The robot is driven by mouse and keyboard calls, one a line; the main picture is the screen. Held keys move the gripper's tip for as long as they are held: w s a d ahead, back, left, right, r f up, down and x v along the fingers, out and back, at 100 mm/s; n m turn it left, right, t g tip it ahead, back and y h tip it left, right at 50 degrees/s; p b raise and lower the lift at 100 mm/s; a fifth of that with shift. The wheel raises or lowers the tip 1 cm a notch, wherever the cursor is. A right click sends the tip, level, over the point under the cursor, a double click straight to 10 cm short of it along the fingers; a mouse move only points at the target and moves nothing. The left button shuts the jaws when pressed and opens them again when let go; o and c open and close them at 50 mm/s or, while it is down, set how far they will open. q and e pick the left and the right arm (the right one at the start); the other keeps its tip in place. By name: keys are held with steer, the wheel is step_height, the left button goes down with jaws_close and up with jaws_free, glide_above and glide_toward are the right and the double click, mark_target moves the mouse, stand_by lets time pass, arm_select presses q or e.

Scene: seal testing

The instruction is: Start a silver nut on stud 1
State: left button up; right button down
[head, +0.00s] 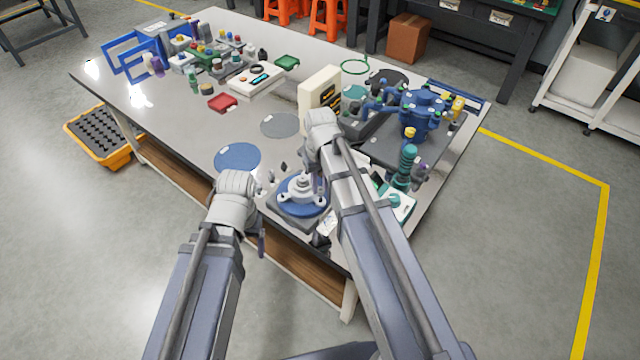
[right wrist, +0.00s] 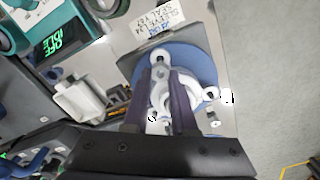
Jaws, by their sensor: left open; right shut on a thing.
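A white flanged seal housing (head: 301,188) sits on a round blue plate (head: 287,208) near the table's front edge. It also shows in the right wrist view (right wrist: 185,54), with lugs around a raised centre; stud numbers are not readable. My right gripper (right wrist: 160,74) is over the housing, its two dark fingers close together around a small pale piece, likely a silver nut, hard to tell from the white housing behind. I cannot tell whether that piece touches a stud. My left gripper (head: 261,236) is open and empty, left of the housing by the table edge.
A label card (right wrist: 157,24) lies beside the plate. A teal device with a lit display (right wrist: 58,40) stands nearby. A blue disc (head: 237,158) and a grey disc (head: 281,125) lie flat on the table. A cream box (head: 320,92) stands behind my right arm.

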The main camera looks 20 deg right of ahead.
step_height(320, 180, down, 3)
steer(key=shift+f+b, duration=0.1)
steer(key=shift+b, duration=0.9)
steer(key=shift+r+n+p, duration=0.45)
steer(key=shift+r+n, duration=0.05)
steer(key=shift+n, duration=0.4)
steer(key=n, duration=0.5)
steer(key=shift+a, duration=0.15)
arm_select(q)
step_height(320, 180, down, 2)
steer(key=shift+f, duration=0.1)
arm_select(e)
steer(key=n, duration=0.5)
steer(key=shift+s, duration=0.15)
arm_select(q)
steer(key=shift+f+b, duration=0.4)
arm_select(e)
steer(key=shift+f, duration=0.4)
steer(key=shift+m, duration=1.9)
